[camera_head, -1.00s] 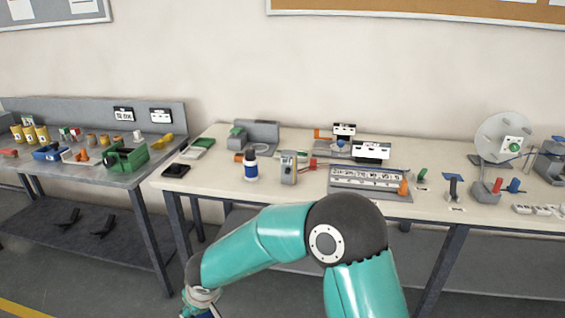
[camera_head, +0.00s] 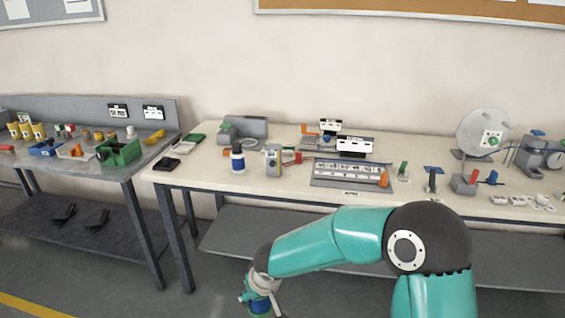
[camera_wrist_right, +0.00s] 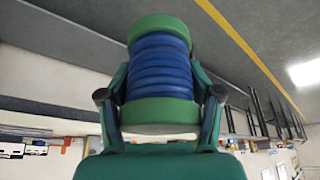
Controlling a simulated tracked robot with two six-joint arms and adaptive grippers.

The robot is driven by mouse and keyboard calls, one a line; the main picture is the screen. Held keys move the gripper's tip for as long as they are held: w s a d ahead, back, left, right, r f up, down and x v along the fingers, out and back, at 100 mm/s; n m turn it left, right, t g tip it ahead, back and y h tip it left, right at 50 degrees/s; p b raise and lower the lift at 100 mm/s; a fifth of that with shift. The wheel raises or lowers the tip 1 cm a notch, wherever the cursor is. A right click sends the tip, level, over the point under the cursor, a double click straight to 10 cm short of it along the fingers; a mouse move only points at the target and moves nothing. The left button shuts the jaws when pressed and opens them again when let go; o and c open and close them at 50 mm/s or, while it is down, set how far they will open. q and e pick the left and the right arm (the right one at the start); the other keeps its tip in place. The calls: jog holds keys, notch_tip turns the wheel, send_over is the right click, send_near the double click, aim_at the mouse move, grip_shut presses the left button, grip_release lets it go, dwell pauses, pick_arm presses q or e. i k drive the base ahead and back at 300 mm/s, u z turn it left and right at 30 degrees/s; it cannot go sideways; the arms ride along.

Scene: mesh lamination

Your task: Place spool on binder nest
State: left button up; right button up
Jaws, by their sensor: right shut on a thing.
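The spool (camera_wrist_right: 162,68) has green end flanges and a blue wound middle. In the right wrist view my right gripper (camera_wrist_right: 160,100) is shut on it, with one finger on each side. In the head view the right gripper (camera_head: 262,290) and the spool (camera_head: 258,304) are low at the bottom edge, in front of the cream table and below its top. I cannot tell for sure which fixture is the binder nest; a grey fixture with a green part (camera_head: 243,129) stands at the back left of that table. My left gripper is not in view.
A grey table (camera_head: 90,172) with yellow cups and a green box (camera_head: 120,152) stands left, across a gap.

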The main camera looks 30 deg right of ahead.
aim_at(248, 143)
jog(key=z, duration=0.35)
jog(key=i, duration=0.85)
jog(key=z, duration=0.05)
